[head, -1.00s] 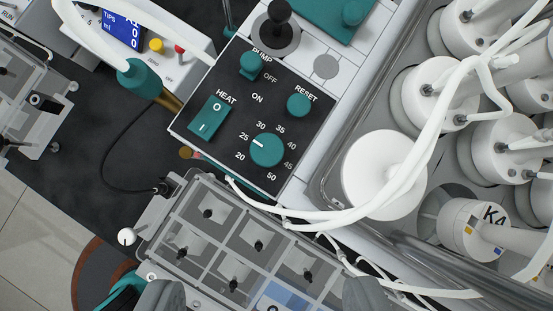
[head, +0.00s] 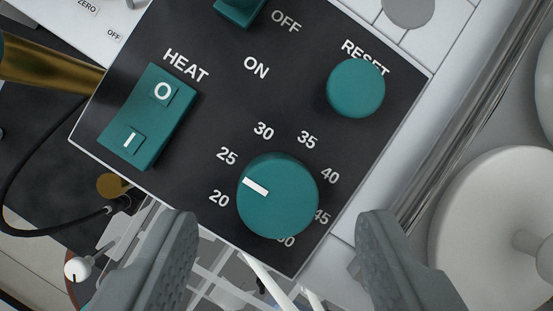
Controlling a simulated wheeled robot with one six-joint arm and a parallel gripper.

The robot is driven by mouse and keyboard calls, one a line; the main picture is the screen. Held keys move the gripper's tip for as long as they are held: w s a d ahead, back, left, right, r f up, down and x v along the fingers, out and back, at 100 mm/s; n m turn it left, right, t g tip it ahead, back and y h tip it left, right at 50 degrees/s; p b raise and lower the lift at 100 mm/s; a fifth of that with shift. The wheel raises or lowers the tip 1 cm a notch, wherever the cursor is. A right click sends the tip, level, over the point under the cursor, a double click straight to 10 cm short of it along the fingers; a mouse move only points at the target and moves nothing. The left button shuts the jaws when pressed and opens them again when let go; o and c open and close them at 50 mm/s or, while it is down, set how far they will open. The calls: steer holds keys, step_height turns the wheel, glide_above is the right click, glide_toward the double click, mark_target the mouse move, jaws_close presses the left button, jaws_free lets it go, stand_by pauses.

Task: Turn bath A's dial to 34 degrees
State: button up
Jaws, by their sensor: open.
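Bath A's dial (head: 278,197) is a round teal knob on a black control panel (head: 215,110). A white pointer mark on its top points left and slightly up, close to the 25 and above the 20. The printed scale runs 20, 25, 30, 35, 40, 45, 50 around it; the 50 is partly hidden by the knob. My gripper (head: 278,222) is open and empty. Its grey fingers stand wide apart at the lower left and lower right of the dial and do not appear to touch it.
A teal HEAT rocker switch (head: 148,117) is left of the dial. A round RESET knob (head: 356,88) is at its upper right. Part of the pump switch (head: 239,10) shows at the top. A metal rim and white vessel (head: 495,225) stand at the right.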

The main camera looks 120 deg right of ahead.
mark_target(277, 195)
steer(key=shift+x, duration=1.2)
steer(key=shift+c, duration=0.2)
steer(key=c, duration=0.9)
